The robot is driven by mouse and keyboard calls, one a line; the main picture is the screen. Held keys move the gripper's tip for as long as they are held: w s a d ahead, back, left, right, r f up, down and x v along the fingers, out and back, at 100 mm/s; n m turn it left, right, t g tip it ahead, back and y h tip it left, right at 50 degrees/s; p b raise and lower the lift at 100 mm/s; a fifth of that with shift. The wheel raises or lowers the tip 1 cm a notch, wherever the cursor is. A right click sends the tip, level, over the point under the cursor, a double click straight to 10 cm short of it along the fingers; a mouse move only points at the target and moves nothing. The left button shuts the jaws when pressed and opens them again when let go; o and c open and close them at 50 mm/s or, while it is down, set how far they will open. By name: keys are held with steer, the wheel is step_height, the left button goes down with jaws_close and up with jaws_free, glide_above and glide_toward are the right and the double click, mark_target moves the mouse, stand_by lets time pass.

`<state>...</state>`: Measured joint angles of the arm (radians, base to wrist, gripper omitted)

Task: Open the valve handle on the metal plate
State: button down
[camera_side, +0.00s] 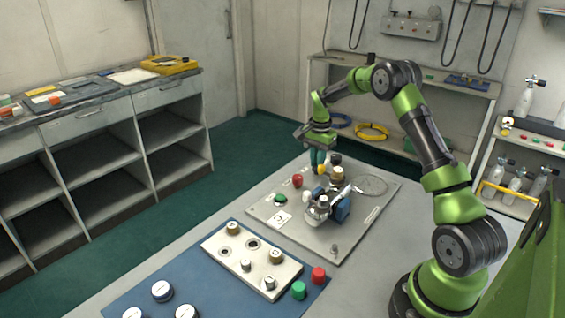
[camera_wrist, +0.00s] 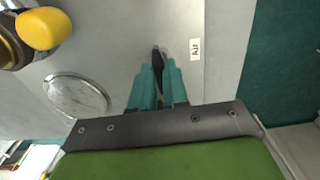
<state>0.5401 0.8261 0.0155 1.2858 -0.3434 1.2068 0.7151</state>
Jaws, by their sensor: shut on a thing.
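The metal plate (camera_side: 290,235) lies on the grey table, with valves and fittings on it. My gripper (camera_side: 318,165) is over the plate's far part, pointing down among the fittings. In the wrist view, my gripper's teal fingers (camera_wrist: 158,85) are close together on a slim black valve handle (camera_wrist: 157,60), whose tip shows beyond them. The lower part of the handle is hidden between the fingers. An "Air" label (camera_wrist: 195,49) is on the plate just right of the handle. A yellow knob (camera_wrist: 43,28) on a brass fitting is at the upper left.
A round disc (camera_wrist: 78,95) is on the plate; it also shows in the side view (camera_side: 371,185). A red knob (camera_side: 297,181) and a blue-and-silver fitting (camera_side: 342,208) stand nearby. A white block (camera_side: 225,247) with several fittings lies on the blue mat (camera_side: 165,275) in front.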

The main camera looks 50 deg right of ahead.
steer(key=shift+n, duration=0.3)
steer(key=n, duration=0.3)
steer(key=shift+n, duration=0.3)
steer(key=n, duration=0.3)
steer(key=shift+w+n, duration=0.1)
steer(key=shift+n, duration=0.2)
steer(key=n, duration=0.4)
steer(key=shift+n, duration=2.1)
steer(key=c, duration=1.1)
jaws_free()
steer(key=shift+a, duration=0.1)
